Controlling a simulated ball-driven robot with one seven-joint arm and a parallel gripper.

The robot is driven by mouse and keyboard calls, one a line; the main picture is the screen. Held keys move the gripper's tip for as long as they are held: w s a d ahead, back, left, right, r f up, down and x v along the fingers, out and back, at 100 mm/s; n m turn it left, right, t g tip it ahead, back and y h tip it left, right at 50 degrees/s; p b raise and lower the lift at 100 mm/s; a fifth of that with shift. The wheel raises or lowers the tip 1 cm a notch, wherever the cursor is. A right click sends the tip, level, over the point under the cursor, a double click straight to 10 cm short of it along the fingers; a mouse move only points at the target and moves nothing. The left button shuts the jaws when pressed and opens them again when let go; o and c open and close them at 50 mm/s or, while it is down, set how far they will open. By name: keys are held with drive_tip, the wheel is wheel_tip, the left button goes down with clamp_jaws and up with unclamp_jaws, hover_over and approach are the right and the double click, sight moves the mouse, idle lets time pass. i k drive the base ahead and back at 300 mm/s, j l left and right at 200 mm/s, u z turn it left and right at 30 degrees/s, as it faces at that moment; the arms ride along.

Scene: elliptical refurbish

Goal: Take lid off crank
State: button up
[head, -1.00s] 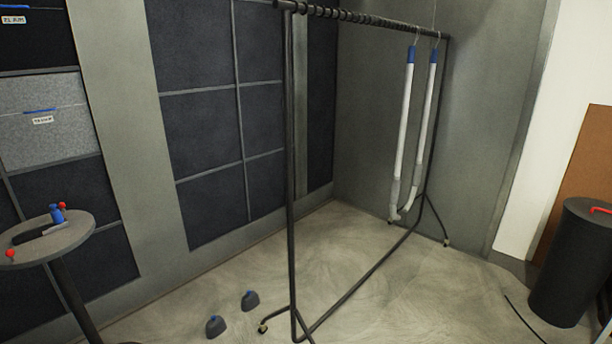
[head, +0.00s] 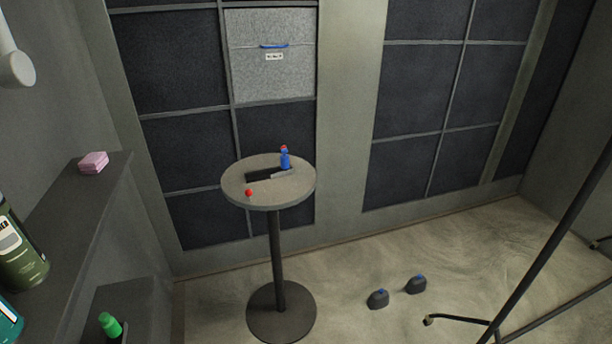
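I cannot tell for sure which thing is the crank or its lid. A round grey table (head: 236,188) on one dark leg stands left of the middle. On it are an upright blue piece with a red top (head: 285,158), a small red knob (head: 249,192) at the front edge, and a dark flat piece (head: 260,173). My gripper is not in view.
A shelf (head: 75,215) at the left holds a pink block (head: 93,162) and a green can (head: 20,248). A green-topped item (head: 110,325) is lower down. A dark metal rack (head: 545,250) stands at right. The floor between table and rack is mostly free.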

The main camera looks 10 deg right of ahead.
sight(284, 158)
drive_tip(key=i+l+u, duration=0.3)
drive_tip(key=u, duration=0.55)
drive_tip(key=i+l+u, duration=0.25)
drive_tip(key=l+u, duration=0.25)
drive_tip(key=i+l+u, duration=0.25)
drive_tip(key=l, duration=0.25)
drive_tip(key=l+u, duration=0.2)
drive_tip(key=l, duration=0.15)
